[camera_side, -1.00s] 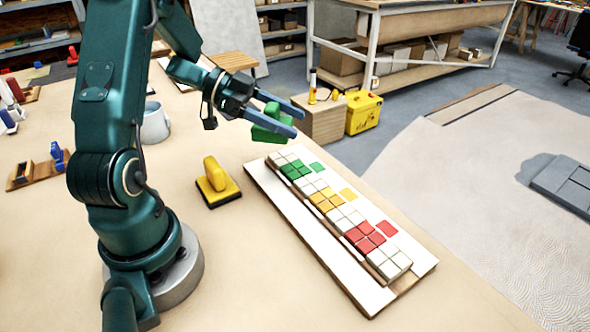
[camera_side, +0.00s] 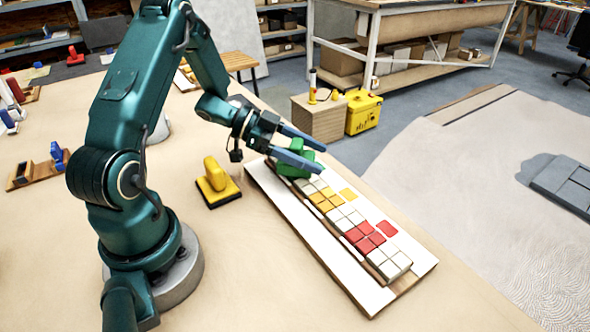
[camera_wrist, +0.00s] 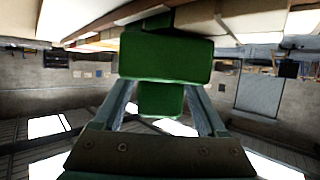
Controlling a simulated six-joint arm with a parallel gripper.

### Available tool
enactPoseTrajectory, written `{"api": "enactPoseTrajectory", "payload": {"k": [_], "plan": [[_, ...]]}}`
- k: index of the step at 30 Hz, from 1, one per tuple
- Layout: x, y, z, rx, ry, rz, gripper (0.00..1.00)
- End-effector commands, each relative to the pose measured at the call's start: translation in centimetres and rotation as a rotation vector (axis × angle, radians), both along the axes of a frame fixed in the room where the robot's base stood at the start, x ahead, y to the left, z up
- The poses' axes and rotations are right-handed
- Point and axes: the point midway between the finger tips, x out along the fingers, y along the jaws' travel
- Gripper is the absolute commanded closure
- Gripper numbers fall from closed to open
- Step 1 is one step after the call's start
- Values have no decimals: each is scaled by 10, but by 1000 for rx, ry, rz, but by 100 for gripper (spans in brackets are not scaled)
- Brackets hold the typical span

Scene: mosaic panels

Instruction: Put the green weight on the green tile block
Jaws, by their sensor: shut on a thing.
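The green weight (camera_side: 288,168) is held in my gripper (camera_side: 319,159), whose blue-grey fingers are shut on it. In the wrist view the weight's broad base (camera_wrist: 165,57) lies beyond the fingers, with its narrower handle (camera_wrist: 160,100) between them. The weight is over the far end of the tile row, where the green tile block is. The weight and fingers hide that block in the side view. I cannot tell whether the weight touches the tiles or hangs just above them.
The white panel (camera_side: 345,276) carries the row, with yellow tiles (camera_side: 325,200), red tiles (camera_side: 364,237) and white tiles (camera_side: 389,263). A yellow weight (camera_side: 215,175) stands on the table left of the panel. The tabletop in front is clear.

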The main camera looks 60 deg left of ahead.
Motion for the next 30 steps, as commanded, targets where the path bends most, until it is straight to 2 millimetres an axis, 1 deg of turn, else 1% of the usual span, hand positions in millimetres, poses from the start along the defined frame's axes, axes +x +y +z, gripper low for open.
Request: {"api": "enactPoseTrajectory", "payload": {"k": [6,7,8,9,16,19,23,30], "plan": [[0,0,-2,-1,-1,0,100],[0,0,-3,0,0,0,18],[0,0,-3,1,-1,0,6],[0,0,-3,1,-1,0,0],[0,0,-2,0,0,0,0],[-1,2,2,1,-1,1,0],[-13,15,9,2,-4,5,0],[-47,50,29,4,-4,6,0]]}}
